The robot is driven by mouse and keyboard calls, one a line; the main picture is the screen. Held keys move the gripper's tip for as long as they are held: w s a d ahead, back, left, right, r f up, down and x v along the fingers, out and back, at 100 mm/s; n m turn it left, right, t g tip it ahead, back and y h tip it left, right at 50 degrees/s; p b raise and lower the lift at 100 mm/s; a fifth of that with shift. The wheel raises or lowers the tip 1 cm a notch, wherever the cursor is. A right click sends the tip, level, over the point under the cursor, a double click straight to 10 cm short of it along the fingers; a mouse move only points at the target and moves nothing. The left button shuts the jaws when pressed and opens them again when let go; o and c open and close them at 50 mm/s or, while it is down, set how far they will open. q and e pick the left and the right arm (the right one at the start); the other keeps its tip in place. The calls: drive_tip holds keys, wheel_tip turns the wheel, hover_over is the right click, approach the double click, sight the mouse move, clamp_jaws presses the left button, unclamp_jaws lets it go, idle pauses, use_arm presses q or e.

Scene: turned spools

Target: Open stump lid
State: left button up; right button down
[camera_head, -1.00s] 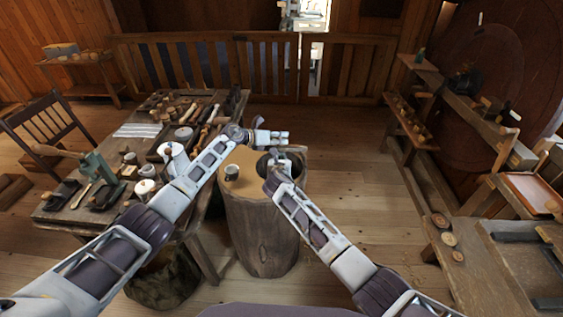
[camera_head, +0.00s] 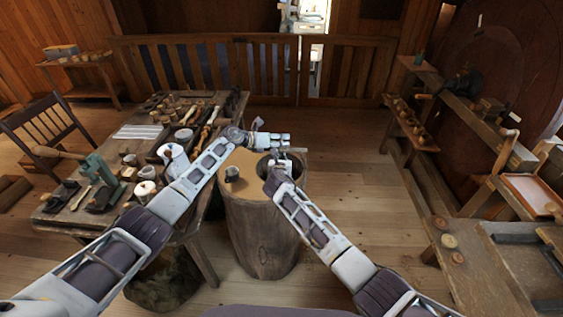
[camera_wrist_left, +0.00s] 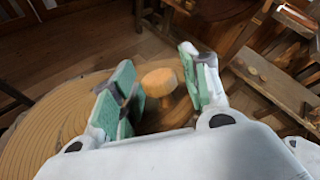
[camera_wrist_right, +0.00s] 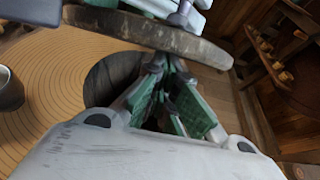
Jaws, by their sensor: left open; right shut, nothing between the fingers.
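The stump (camera_head: 262,235) stands upright in the middle of the head view. Its tan ringed top, which shows in the right wrist view (camera_wrist_right: 45,75), has a dark round opening (camera_wrist_right: 103,78). The stump lid (camera_wrist_right: 165,38), a thick wooden disc, sits raised above the opening, with a gap beneath it. My right gripper (camera_wrist_right: 165,105) is shut and empty in that gap, below the lid's edge. The lid's pale round knob (camera_wrist_left: 160,82) shows between the fingers of my open left gripper (camera_wrist_left: 158,78), with space on both sides. Contact of the right fingers with the lid is unclear.
A small dark cup (camera_head: 232,174) stands on the stump top, left of the opening. A cluttered worktable (camera_head: 60,215) is close on the left. A bench (camera_head: 490,270) with round pieces is at the right. The floor right of the stump is clear.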

use_arm(q)
drive_tip(key=shift+s+f, duration=0.1)
drive_tip(key=shift+s, duration=0.1)
drive_tip(key=v, duration=1.2)
drive_tip(key=shift+w, duration=0.25)
drive_tip(key=shift+w+a, duration=0.1)
drive_tip(key=shift+a, duration=0.05)
idle(0.4)
